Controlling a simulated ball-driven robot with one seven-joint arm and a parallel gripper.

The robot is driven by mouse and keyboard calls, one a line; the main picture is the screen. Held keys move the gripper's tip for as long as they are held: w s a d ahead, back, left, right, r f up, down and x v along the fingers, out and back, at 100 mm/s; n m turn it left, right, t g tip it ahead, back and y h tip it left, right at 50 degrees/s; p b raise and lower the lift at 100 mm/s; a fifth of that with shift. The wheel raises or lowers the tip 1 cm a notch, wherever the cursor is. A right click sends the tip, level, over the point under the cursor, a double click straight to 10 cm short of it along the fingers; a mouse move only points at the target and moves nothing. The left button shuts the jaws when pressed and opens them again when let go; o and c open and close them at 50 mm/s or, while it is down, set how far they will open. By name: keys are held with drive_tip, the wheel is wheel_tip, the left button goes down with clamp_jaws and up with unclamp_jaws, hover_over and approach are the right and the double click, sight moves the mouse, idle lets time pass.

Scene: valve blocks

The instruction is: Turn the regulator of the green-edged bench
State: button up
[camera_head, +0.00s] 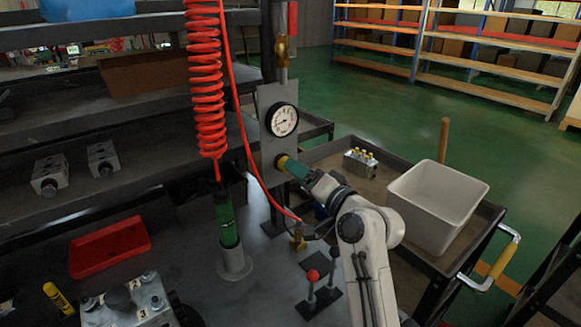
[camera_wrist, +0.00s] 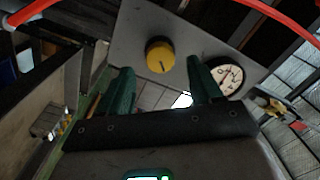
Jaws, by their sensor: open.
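The regulator's yellow knob (camera_wrist: 160,55) sits on a grey upright plate (camera_wrist: 127,40), with a dark mark on its face. A round white pressure gauge (camera_wrist: 229,76) is beside it; in the head view the gauge (camera_head: 282,120) is above the knob. My gripper (camera_wrist: 159,67) is open, one green finger to either side of the knob, its tips close to it. I see no clear contact. In the head view my gripper (camera_head: 287,163) reaches the plate from the right and mostly hides the knob. I cannot make out a green edge on the bench (camera_head: 190,265).
A red coiled hose (camera_head: 206,85) hangs left of the plate. A green-and-grey tool holder (camera_head: 229,240) and a red tray (camera_head: 110,247) are on the bench. A cart with a white bin (camera_head: 437,205) stands right. Small levers (camera_head: 313,280) are below my arm.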

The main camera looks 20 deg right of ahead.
drive_tip(key=shift+x, duration=1.95)
drive_tip(key=c, duration=1)
drive_tip(key=shift+c, duration=0.2)
drive_tip(key=shift+m+p, duration=0.4)
drive_tip(key=shift+p, duration=0.1)
drive_tip(key=shift+m+p, duration=3.3)
drive_tip(key=shift+m, duration=0.7)
drive_tip(key=shift+f, duration=0.1)
